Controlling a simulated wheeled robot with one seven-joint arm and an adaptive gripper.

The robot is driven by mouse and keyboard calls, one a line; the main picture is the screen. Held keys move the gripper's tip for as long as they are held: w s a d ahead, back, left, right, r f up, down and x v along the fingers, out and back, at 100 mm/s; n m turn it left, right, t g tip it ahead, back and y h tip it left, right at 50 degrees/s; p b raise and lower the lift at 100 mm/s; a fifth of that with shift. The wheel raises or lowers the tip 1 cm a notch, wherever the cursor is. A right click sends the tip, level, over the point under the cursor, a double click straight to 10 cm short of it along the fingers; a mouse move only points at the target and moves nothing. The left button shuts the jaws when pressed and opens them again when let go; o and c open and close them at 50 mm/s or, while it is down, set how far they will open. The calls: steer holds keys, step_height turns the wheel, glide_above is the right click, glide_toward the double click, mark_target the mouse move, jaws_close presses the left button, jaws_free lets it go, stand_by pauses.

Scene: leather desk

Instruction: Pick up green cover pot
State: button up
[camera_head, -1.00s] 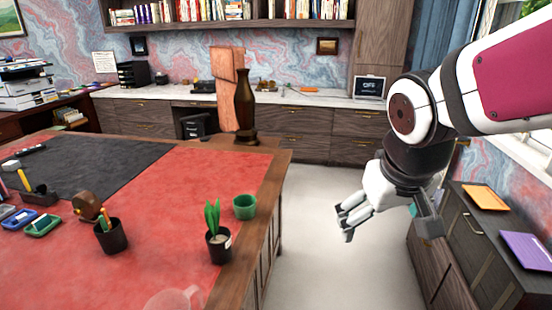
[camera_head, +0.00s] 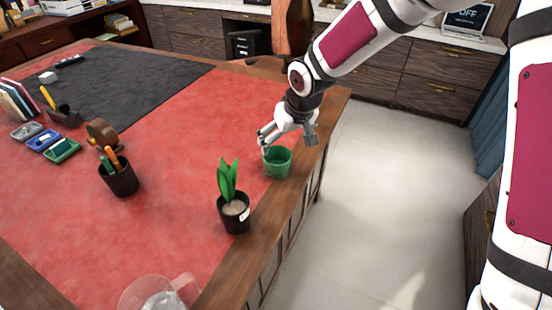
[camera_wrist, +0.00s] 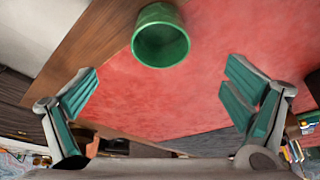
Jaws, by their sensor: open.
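The green cover pot (camera_head: 277,163) stands upright near the right edge of the red desk top, and looks empty. It also shows at the top of the wrist view (camera_wrist: 161,38), with its open mouth towards the camera. My gripper (camera_head: 278,143) is just above and behind the pot's rim in the head view. In the wrist view my gripper (camera_wrist: 160,98) is open, its green-padded fingers wide apart with nothing between them. The pot lies beyond the fingertips, and I cannot tell whether any finger touches it.
A black pot with a green plant (camera_head: 235,212) stands close in front of the green pot. A black pen cup (camera_head: 119,178), a tape dispenser (camera_head: 103,134) and a clear glass mug (camera_head: 160,295) are on the desk (camera_head: 180,215). Clear red surface lies left of the green pot.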

glide_toward(277, 159)
steer(key=f, duration=0.1)
steer(key=a+f, duration=0.1)
steer(key=f, duration=0.1)
steer(key=f+b, duration=0.1)
steer(key=f, duration=0.1)
steer(key=shift+s+a+f, duration=0.15)
steer(key=shift+a+f, duration=0.1)
steer(key=shift+a, duration=0.05)
steer(key=c, duration=1.4)
